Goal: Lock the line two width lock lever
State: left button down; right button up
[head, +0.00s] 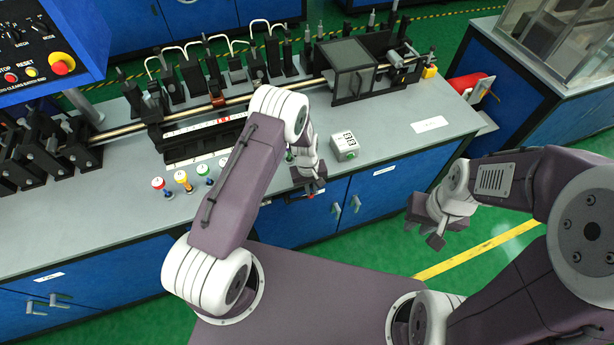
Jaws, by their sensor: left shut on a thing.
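My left gripper (311,190) is at the bench's front edge, pointing down, with its arm arching over from the left. My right gripper (426,231) is open and empty over the floor, right of the bench front. I cannot make out a labelled line two lever elsewhere; my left arm hides part of the bench.
Black fixtures and a long shaft (235,101) stand behind. A blue control panel (45,45) overhangs at upper left.

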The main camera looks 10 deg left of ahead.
pick_arm(q)
jog(key=w+d+r, duration=0.6)
jog(key=d+r, duration=0.1)
jog(key=shift+d+r, duration=0.15)
jog(key=shift+r, duration=0.2)
jog(key=shift+w, duration=0.1)
